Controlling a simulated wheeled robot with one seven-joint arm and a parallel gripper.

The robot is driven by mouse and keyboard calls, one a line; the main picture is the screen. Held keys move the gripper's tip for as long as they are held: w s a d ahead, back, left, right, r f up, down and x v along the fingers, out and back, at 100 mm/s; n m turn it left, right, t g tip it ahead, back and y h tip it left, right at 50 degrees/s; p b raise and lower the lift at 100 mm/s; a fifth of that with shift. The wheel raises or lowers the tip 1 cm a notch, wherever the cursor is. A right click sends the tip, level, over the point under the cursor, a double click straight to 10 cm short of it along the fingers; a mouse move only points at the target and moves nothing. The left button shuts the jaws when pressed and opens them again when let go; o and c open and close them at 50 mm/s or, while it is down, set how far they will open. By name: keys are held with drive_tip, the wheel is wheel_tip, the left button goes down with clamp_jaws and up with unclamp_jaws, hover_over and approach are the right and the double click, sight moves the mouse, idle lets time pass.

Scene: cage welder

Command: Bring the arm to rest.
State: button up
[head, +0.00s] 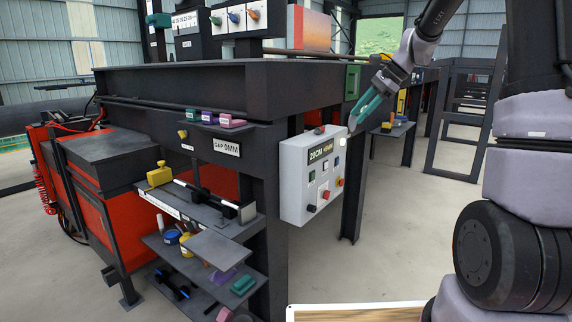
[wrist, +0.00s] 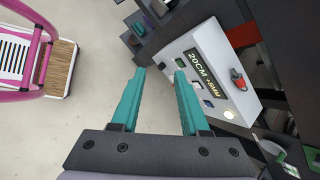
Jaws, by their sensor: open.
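My gripper (head: 366,106) is raised in front of the right side of the white control box in the head view. Its two teal fingers also show in the wrist view (wrist: 158,72), apart and with nothing between them. The control box (head: 296,199) hangs on the dark machine frame and carries a "20CM" display, several buttons and a red knob. In the wrist view the box (wrist: 178,48) lies beyond and to the right of the fingers. I cannot tell the exact gap between fingertips and box.
Shelves (head: 213,203) with a yellow clamp and small coloured parts stand left of the box. A pink-framed cart (wrist: 58,65) with a wooden edge stands at the wrist view's left. Dark metal frames (head: 470,110) stand at the right rear. Open concrete floor (head: 410,215) lies between.

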drive_tip(key=s+d+r+n+t+h, duration=0.1)
drive_tip(key=s+n, duration=0.4)
drive_tip(key=s, duration=0.9)
drive_tip(key=s+d+r+n+t+h, duration=0.1)
drive_tip(key=s+r+n+t+h, duration=0.2)
drive_tip(key=s, duration=1.2)
drive_tip(key=r+n+h, duration=0.1)
drive_tip(key=n, duration=0.2)
drive_tip(key=shift+s+d+r+t, duration=0.2)
drive_tip(key=shift+d+r+t, duration=0.1)
drive_tip(key=shift+r, duration=0.1)
